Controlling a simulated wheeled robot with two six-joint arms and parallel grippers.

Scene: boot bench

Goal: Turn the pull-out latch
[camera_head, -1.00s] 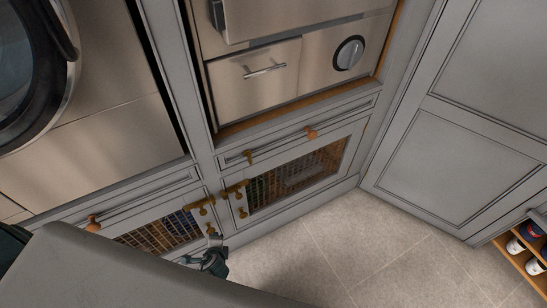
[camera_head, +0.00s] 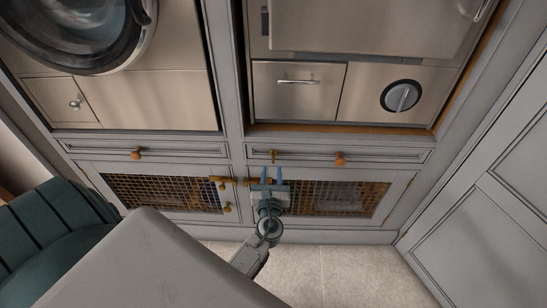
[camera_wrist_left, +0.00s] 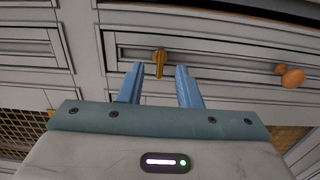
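The pull-out latch (camera_head: 274,156) is a small brass turn piece on the grey pull-out front under the right-hand appliance. It stands upright in the picture, near the left end of that front. In the left wrist view the latch (camera_wrist_left: 159,62) shows beyond and between my blue fingertips. My left gripper (camera_head: 272,171) is open and empty, with its fingers pointing at the pull-out front just below the latch. I see no contact with the latch. My right gripper is not in view.
An orange knob (camera_head: 341,158) sits right of the latch on the same front. Mesh cabinet doors (camera_head: 392,200) with brass latches (camera_head: 226,196) lie below. Another pull-out front (camera_head: 180,152) with an orange knob is at left. Grey panels (camera_head: 495,225) stand at right; tiled floor (camera_head: 330,272) is clear.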

